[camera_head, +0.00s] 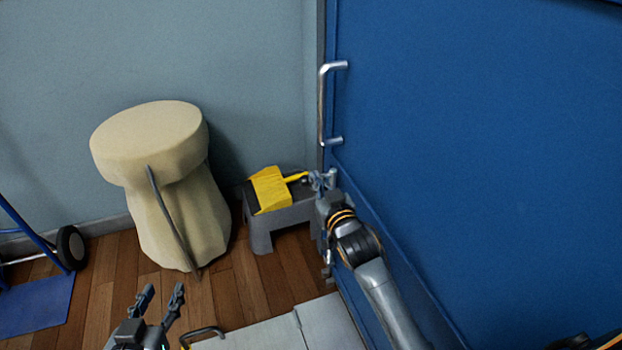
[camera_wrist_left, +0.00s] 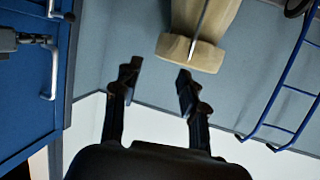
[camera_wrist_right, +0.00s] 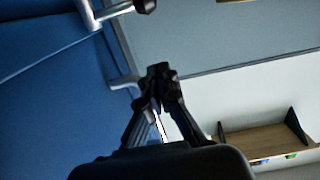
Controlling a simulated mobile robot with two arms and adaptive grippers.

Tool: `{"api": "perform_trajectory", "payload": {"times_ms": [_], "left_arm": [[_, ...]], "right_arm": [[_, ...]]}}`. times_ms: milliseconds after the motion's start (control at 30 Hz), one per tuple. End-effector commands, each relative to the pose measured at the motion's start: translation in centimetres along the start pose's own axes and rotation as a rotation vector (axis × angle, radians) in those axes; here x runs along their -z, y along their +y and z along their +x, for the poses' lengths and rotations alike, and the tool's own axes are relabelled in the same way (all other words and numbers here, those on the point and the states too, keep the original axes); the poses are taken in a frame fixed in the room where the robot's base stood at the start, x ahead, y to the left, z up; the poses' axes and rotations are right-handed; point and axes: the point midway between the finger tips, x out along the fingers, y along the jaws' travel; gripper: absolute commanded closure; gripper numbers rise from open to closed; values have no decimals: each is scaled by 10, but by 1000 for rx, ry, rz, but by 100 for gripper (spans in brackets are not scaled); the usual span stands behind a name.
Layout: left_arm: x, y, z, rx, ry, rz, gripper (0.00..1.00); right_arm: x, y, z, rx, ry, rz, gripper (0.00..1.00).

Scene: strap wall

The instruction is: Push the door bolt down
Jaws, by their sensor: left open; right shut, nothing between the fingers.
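The blue door (camera_head: 480,120) has a silver pull handle (camera_head: 323,105) near its left edge. Just under the handle, a small silver fitting that looks like the bolt (camera_head: 333,178) shows beside my right gripper (camera_head: 320,181). In the right wrist view, a silver rod piece with a dark-ended knob (camera_wrist_right: 98,15) is at the top, apart from the shut, empty right fingers (camera_wrist_right: 160,75). Whether the fingers touch the bolt is hidden in the head view. My left gripper (camera_head: 161,296) is open and empty, low and away from the door.
A beige cloth-covered stool (camera_head: 150,135) stands by the wall. A grey step stool (camera_head: 279,217) holds a yellow dustpan (camera_head: 270,190) near the right gripper. A blue hand truck (camera_head: 35,290) is at the far left. Wooden floor between them is clear.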

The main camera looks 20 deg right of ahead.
Motion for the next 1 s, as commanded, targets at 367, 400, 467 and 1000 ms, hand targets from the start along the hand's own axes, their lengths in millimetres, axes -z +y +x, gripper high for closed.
{"api": "perform_trajectory", "payload": {"times_ms": [367,400,467,1000], "left_arm": [[76,11,-5,-26,437,-6,58],[84,12,-8,-29,483,-7,58],[95,14,-14,-32,550,-9,58],[140,19,-48,-49,858,-20,58]], "right_arm": [[-10,-1,55,1,-3,-1,100],[-14,-1,55,1,-3,-1,100],[-19,-1,57,1,-4,0,100],[-39,0,62,1,0,0,100]]}}
